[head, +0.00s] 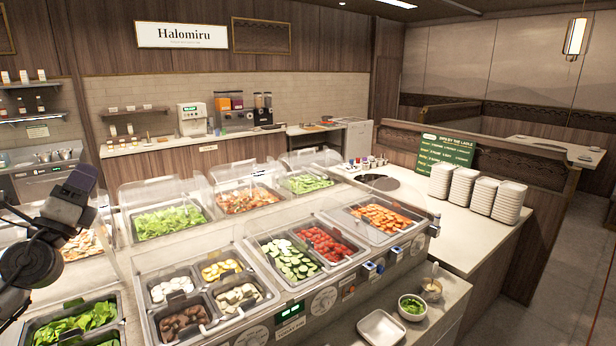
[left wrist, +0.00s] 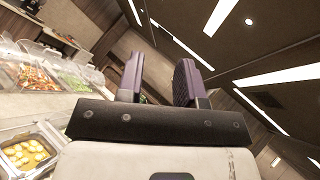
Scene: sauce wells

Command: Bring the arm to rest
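My left gripper (head: 82,182) is raised at the left edge of the head view, above the food counter, with its arm coming in from the left. In the left wrist view my left gripper (left wrist: 160,68) points up toward the ceiling. Its two purple-grey fingers stand apart with nothing between them, so it is open and empty. My right gripper is in neither view.
The food counter (head: 222,254) holds several wells under clear guards (head: 160,190). A white square dish (head: 381,327), a bowl of greens (head: 412,306) and a small sauce cup (head: 431,288) stand at its front right. Stacked white dishes (head: 508,203) stand beyond.

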